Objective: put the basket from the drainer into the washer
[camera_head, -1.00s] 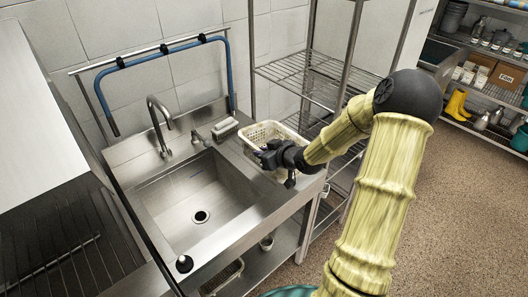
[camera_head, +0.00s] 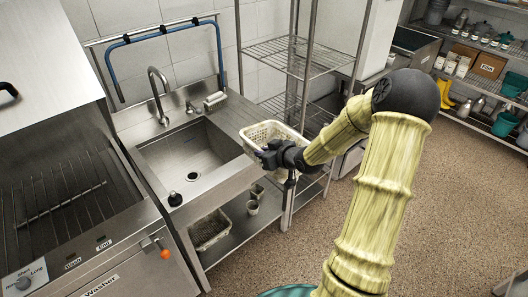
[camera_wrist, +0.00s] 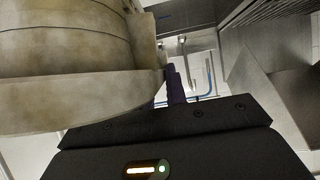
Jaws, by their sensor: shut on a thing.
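A cream perforated basket (camera_head: 283,131) is held in front of me at the right end of the sink counter. My gripper (camera_head: 262,156) is shut on its near left side. Purple-tinted fingers (camera_wrist: 174,84) show in the wrist view, but I cannot make out the basket there. The basket looks level; its contents are hard to make out. The washer (camera_head: 100,285) stands at lower left, its label and knob on the front. Its slatted dark rack (camera_head: 60,190) is exposed and looks empty. A steel hood (camera_head: 45,60) stands above it.
The sink (camera_head: 185,155) with tap (camera_head: 158,95) lies between the washer and the basket. A wire shelf rack (camera_head: 290,55) stands behind the basket. Another basket (camera_head: 210,230) and cups (camera_head: 253,205) sit on the under-sink shelf. Floor at right is clear.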

